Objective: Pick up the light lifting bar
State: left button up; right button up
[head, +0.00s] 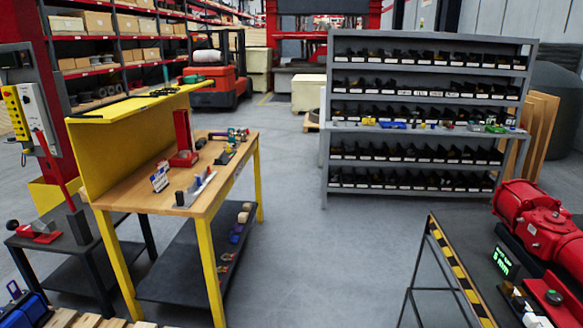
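I cannot tell for certain which thing is the light lifting bar. A thin grey bar-like piece (196,189) lies near the front edge of the yellow-framed workbench (170,206), with small dark and blue parts by it. A long red bar (52,160) leans above the small dark table (70,262) at the left, by a black block. Neither of my grippers shows in the head view, and nothing is seen held.
A red valve actuator (541,222) sits on the dark table (452,240) with a yellow-black striped edge at the right. A grey shelf rack (427,105) with dark bins stands at the back. Grey floor (325,255) between the benches is clear.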

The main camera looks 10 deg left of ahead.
aim_at(196, 181)
jog(key=i+u, duration=0.15)
jog(key=i, duration=0.4)
jog(key=i+l+u, duration=0.15)
jog(key=i, duration=0.45)
jog(key=i+u, duration=0.25)
jog(key=u, duration=0.15)
jog(key=i+u, duration=0.2)
jog(key=u, duration=0.2)
jog(key=i+l+u, duration=0.2)
jog(key=u, duration=0.25)
jog(key=i+l+u, duration=0.2)
jog(key=u, duration=0.2)
jog(key=i+l+u, duration=0.25)
jog(key=u, duration=0.15)
jog(key=i+l+u, duration=0.3)
jog(key=u, duration=0.15)
jog(key=i+l+u, duration=0.15)
jog(key=l+u, duration=0.25)
